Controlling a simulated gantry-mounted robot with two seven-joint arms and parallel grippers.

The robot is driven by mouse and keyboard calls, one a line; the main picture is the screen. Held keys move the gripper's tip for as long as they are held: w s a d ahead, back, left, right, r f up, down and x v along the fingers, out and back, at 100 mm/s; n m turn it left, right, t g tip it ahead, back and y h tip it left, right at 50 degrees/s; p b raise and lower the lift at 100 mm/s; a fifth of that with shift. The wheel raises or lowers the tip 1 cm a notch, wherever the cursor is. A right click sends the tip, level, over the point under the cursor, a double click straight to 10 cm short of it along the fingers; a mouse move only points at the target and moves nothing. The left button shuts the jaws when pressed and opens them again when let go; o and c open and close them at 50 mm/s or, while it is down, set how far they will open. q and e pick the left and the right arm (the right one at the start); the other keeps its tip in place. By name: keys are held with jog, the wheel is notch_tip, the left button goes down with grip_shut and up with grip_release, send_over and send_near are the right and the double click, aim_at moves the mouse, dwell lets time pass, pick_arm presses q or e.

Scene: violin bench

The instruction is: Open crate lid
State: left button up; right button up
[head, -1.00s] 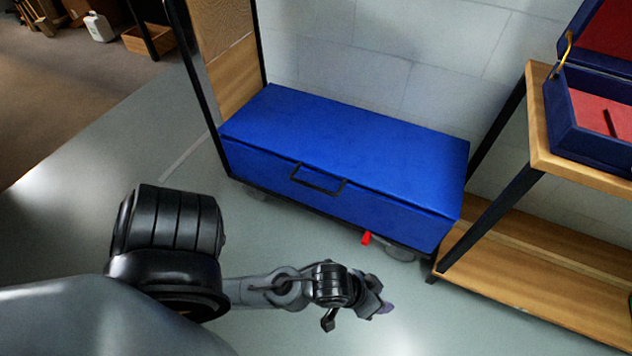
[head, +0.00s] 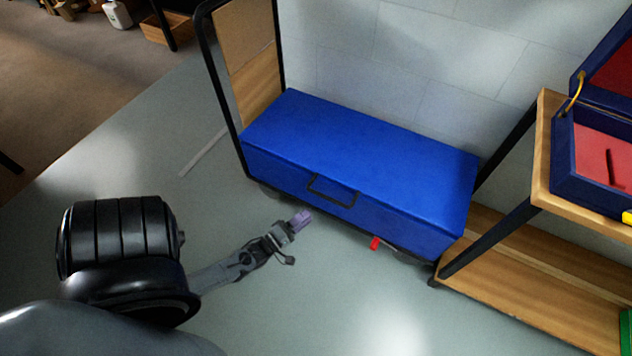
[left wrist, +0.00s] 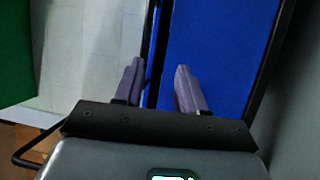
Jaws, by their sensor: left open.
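The blue crate (head: 400,210) sits on a low wheeled cart by the wall, with its flat blue lid (head: 370,150) shut. A black bar handle (head: 332,191) is at the front edge, near the middle. My left gripper (head: 301,219) has purple fingertips and is below and left of the handle in the picture, apart from it. In the left wrist view, its two fingers (left wrist: 157,88) are spread and empty, with the crate's blue surface (left wrist: 222,45) beyond the right finger. My right gripper is not in view.
A black upright frame (head: 222,90) with a wooden panel stands at the crate's left end. A wooden shelf unit (head: 545,150) with an open dark-blue case (head: 590,165) is at the right. A small red part (head: 375,243) shows under the crate's front. The grey floor ahead is clear.

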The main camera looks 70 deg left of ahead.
aim_at(328, 198)
pick_arm(q)
jog(key=b+x, duration=0.1)
jog(key=x, duration=0.2)
jog(key=r+b+x, duration=0.1)
jog(key=x, duration=0.3)
jog(key=r+b+x, duration=0.1)
jog(key=x, duration=0.2)
jog(key=shift+w+r, duration=0.1)
jog(key=shift+w, duration=0.1)
jog(key=shift+x, duration=0.8)
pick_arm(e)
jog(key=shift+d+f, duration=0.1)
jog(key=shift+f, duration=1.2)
pick_arm(q)
jog(key=shift+r, duration=0.1)
jog(key=shift+c, duration=0.3)
grip_shut()
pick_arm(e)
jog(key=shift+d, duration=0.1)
